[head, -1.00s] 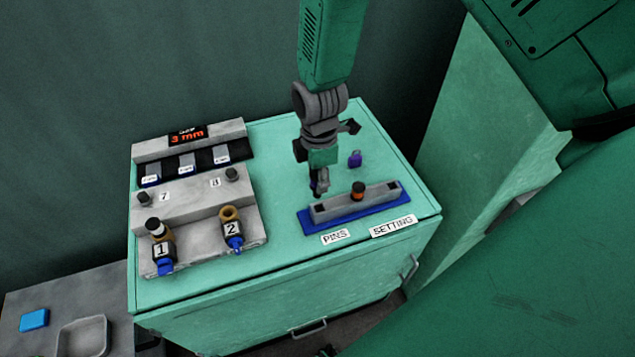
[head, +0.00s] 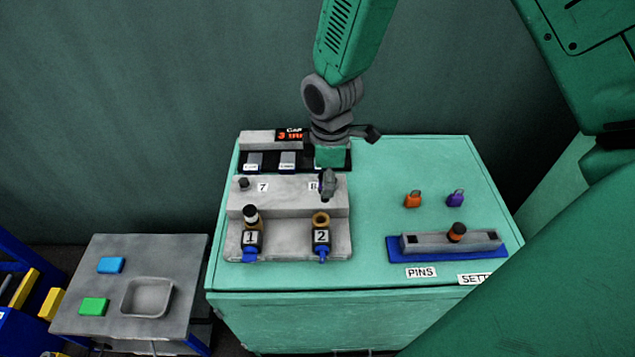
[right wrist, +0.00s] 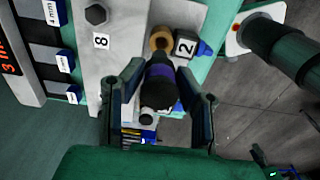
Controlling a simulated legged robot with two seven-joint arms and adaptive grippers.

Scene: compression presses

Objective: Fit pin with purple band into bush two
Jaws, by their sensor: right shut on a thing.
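My right gripper (head: 328,188) is above the grey press block, by label 8 and behind bush two. In the right wrist view its fingers (right wrist: 160,100) are shut on a dark pin with a purple band (right wrist: 160,86). Bush two (head: 321,220) is a brass ring in a holder marked 2, empty in the head view. In the right wrist view bush two (right wrist: 161,38) shows just beyond the pin's far end, which overlaps its near rim; I cannot tell whether they touch. The pin is not clear in the head view. My left gripper is not in view.
Bush one (head: 251,222) holds a dark pin with a white band. The pin rack (head: 480,240) at right holds an orange-banded pin (head: 457,232). A side table (head: 190,260) carries a tray (head: 147,297).

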